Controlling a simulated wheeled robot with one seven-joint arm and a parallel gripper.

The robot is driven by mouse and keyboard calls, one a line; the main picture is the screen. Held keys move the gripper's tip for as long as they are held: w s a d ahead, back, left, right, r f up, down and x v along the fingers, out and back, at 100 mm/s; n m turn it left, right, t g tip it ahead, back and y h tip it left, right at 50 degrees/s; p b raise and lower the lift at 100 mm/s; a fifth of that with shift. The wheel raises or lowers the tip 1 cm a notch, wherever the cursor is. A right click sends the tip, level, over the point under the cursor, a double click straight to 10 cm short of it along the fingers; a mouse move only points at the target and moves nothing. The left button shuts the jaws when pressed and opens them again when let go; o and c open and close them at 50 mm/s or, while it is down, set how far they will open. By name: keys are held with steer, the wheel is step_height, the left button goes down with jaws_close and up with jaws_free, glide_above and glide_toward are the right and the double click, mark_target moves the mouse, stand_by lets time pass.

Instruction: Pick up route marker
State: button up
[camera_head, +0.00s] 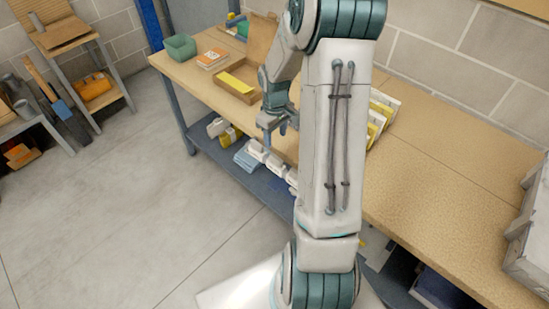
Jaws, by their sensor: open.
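I cannot tell for certain which thing is the route marker. An orange and white flat item (212,58) lies on the wooden bench top between a green bin and an open cardboard box. A yellow item (237,83) lies in the open cardboard box (254,98). My gripper (275,133) is open and points down near the bench's front edge, in front of the box and to its right. No object shows between its fingers. My arm hides the middle of the bench.
A green bin (181,47) stands at the bench's far left end. Yellow and white files (381,112) stand behind my arm. White and yellow items lie on the lower shelf (208,143). The bench top (440,150) is bare at right, up to a grey box (531,235).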

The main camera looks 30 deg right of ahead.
mark_target(276, 163)
steer(key=shift+w+d+f, duration=0.15)
steer(key=shift+d+f, duration=0.1)
steer(key=shift+f, duration=0.55)
step_height(276, 163, down, 8)
steer(key=shift+r+p, duration=0.1)
steer(key=shift+p, duration=0.4)
steer(key=shift+s+a+f+p, duration=0.15)
steer(key=shift+f+p, duration=0.25)
steer(key=shift+f, duration=0.6)
steer(key=shift+s+a+f+p, duration=0.15)
steer(key=shift+f+p, duration=0.25)
steer(key=shift+f, duration=0.6)
steer(key=shift+d+f, duration=0.1)
steer(key=shift+f, duration=0.6)
jaws_close()
